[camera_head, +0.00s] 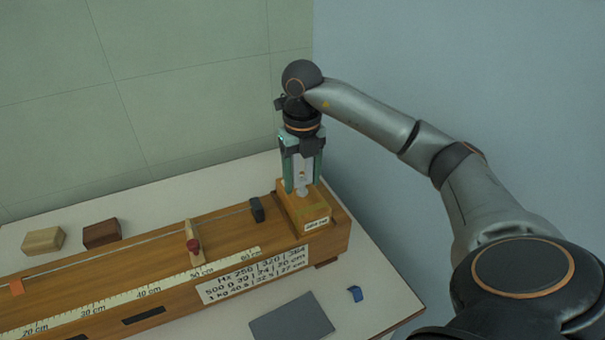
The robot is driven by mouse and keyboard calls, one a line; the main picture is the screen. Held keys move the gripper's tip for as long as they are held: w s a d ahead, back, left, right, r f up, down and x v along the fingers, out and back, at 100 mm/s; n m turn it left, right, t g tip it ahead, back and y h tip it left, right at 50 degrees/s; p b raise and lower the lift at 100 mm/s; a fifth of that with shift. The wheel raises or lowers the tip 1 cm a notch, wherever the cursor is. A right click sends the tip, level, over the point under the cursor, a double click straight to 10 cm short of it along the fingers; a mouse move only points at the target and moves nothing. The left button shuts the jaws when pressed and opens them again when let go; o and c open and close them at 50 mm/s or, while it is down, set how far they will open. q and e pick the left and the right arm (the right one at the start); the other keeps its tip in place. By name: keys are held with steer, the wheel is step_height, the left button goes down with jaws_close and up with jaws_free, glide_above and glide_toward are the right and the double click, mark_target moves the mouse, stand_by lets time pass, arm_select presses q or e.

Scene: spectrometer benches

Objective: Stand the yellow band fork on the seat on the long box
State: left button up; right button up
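The long box (170,262) is a wooden instrument with a cm scale and a string along its top. At its right end is a wooden block with a label, the seat (305,214). My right gripper (303,182) points straight down over this block, its green fingers apart. Between the fingers is a pale grey piece, apparently the fork (303,170), with a small yellowish spot and a rounded lower end close to the block top. Whether the fingers press on it, and whether it touches the block, I cannot tell. My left gripper is out of view.
A red-knobbed bridge (193,245) and a dark block (257,210) stand on the box. Pale (43,240) and dark brown (102,233) blocks lie behind it. A grey plate (292,318) and a small blue piece (355,294) lie in front on the white table (375,290).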

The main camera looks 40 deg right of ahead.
mark_target(302, 179)
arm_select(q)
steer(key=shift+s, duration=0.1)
arm_select(e)
steer(key=shift+o, duration=1.2)
steer(key=shift+r, duration=0.15)
steer(key=shift+r, duration=0.4)
step_height(302, 179, up, 6)
steer(key=shift+f+p, duration=0.2)
steer(key=shift+p, duration=0.7)
steer(key=shift+r, duration=0.35)
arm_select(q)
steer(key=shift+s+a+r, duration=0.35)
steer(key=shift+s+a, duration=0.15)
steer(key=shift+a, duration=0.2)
arm_select(e)
steer(key=shift+r, duration=0.25)
